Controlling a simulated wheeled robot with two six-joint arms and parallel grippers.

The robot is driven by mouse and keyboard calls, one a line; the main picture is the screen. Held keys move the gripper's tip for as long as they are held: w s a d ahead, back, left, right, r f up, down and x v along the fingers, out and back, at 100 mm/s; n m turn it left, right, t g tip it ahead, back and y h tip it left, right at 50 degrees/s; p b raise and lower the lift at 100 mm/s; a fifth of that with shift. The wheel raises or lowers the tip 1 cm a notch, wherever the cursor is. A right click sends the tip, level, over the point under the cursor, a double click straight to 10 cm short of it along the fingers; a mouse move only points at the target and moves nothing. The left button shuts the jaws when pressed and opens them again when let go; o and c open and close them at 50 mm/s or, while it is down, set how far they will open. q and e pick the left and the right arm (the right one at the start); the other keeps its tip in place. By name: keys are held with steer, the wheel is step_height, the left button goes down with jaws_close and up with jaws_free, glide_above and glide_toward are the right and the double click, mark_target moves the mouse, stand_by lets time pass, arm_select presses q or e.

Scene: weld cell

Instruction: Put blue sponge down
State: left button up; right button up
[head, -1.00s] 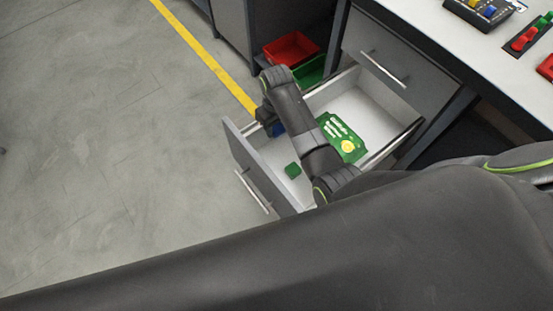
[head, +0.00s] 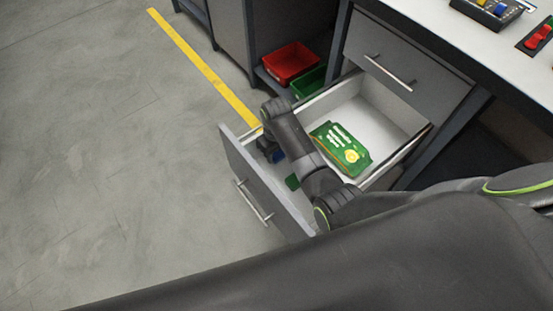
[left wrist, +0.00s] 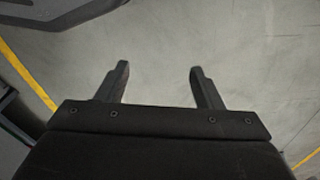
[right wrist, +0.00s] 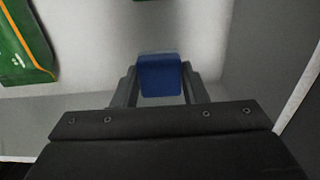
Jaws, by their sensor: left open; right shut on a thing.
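The blue sponge (right wrist: 160,77) is between the fingers of my right gripper (right wrist: 160,84), which is shut on it. Whether the sponge touches the drawer floor I cannot tell. My left gripper (left wrist: 160,85) is open and empty, over bare floor in the left wrist view.
A closed drawer (head: 405,65) is above, under the white worktop (head: 440,22).

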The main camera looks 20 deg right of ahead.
mark_target(276, 159)
steer(key=shift+f+b, duration=0.3)
steer(key=shift+f, duration=0.35)
steer(key=shift+f+b, duration=0.35)
steer(key=shift+f, duration=0.8)
arm_select(q)
steer(key=shift+w+d+r+t, duration=0.15)
steer(key=shift+w+r, duration=0.05)
steer(key=shift+r, duration=0.4)
steer(key=shift+w+d+r+t, duration=0.15)
steer(key=shift+w+r, duration=0.05)
steer(key=shift+r, duration=0.35)
arm_select(e)
steer(key=shift+f, duration=0.2)
steer(key=o, duration=1)
steer(key=shift+o, duration=0.2)
steer(key=shift+r, duration=0.1)
